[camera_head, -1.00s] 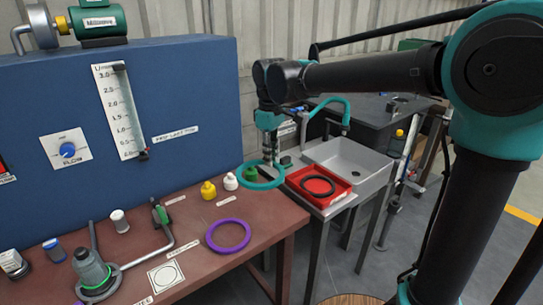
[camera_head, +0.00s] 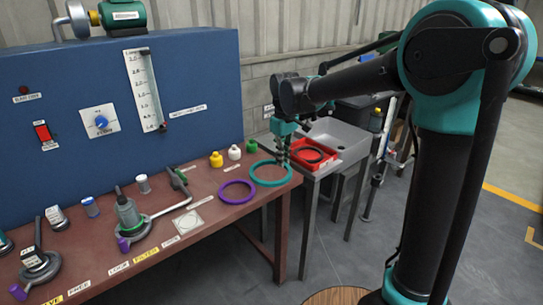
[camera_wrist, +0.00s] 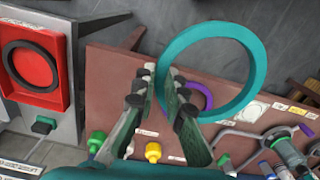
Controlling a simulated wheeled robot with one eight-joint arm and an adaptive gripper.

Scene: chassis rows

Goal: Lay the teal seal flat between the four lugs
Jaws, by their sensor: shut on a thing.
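The teal seal is a plain teal ring (camera_head: 270,185). My gripper (camera_head: 284,161) is shut on one side of its rim, and the seal hangs out over the right end of the brown bench. In the wrist view the seal (camera_wrist: 250,70) extends to the right from my gripper's fingertips (camera_wrist: 161,76), which pinch its left rim. The ring looks roughly level in the head view. I cannot tell its exact height above the bench. I cannot make out the four lugs in either view.
A purple ring (camera_head: 237,202) lies on the bench just left of the seal. Yellow (camera_head: 216,160), white and green bottles stand behind. Fittings with purple knobs stand at the left.

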